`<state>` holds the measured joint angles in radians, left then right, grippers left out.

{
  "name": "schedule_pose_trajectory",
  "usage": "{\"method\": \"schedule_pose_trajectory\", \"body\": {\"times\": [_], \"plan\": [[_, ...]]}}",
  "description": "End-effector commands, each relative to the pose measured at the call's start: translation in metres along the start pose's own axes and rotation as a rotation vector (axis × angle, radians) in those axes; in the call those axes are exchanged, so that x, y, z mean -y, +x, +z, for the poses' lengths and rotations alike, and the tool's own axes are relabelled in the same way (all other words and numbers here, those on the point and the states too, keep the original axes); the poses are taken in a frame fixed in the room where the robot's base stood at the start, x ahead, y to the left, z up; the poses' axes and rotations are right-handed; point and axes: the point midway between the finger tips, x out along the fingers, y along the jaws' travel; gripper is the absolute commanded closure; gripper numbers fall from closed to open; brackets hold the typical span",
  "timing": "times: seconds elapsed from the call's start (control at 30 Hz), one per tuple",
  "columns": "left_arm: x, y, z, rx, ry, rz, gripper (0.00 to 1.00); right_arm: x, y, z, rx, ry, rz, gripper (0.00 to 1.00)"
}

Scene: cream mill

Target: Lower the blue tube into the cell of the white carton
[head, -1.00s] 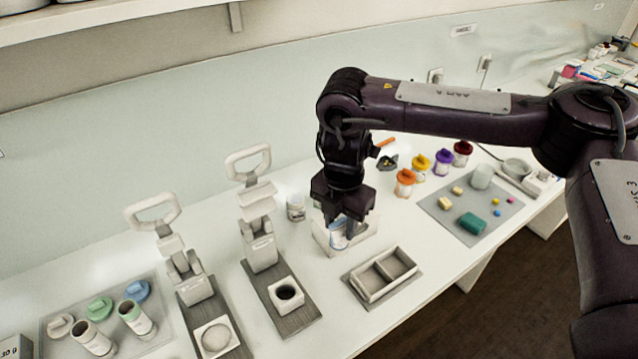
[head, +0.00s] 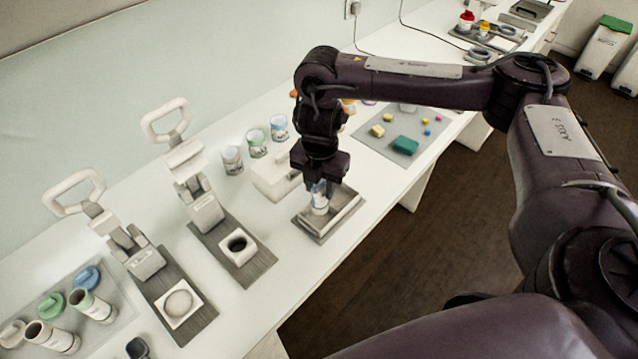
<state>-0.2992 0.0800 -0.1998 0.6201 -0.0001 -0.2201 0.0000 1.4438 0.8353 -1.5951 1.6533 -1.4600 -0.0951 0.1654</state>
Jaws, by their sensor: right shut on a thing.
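My right gripper (head: 322,182) points down and is shut on the blue tube (head: 319,203), a small pale cylinder with a blue-and-white side. The fingers hide part of the tube. The tube's lower end overlaps the carton in the head view. I cannot tell whether it is inside a cell or just above it. The gripper and tube hide much of the carton's inside. My left gripper is not in view.
A white block-like box (head: 272,176) stands just behind and left of the carton. Several labelled jars (head: 257,145) stand behind it. A white lever press (head: 205,208) is to the left. A grey mat (head: 375,145) with a green block (head: 405,145) lies to the right. The table's front edge is close.

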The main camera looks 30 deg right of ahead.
Motion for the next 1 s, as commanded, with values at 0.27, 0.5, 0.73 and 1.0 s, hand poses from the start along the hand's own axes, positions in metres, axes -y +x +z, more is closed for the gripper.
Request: {"method": "schedule_pose_trajectory", "body": {"times": [0.27, 0.5, 0.73, 1.0], "plan": [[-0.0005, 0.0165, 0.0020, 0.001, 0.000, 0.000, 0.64, -0.0001, 0.0139, 0.0000, 0.000, 0.001, 0.001, 0.92], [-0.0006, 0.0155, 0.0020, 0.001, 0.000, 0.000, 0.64, 0.0000, 0.0129, 0.0000, -0.001, 0.001, 0.000, 0.92], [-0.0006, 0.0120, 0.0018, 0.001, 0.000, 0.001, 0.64, -0.0001, 0.0138, -0.0002, -0.001, 0.001, -0.001, 0.92], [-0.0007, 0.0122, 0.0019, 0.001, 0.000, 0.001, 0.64, -0.0005, 0.0148, 0.0000, 0.000, 0.001, 0.000, 0.92]]}}
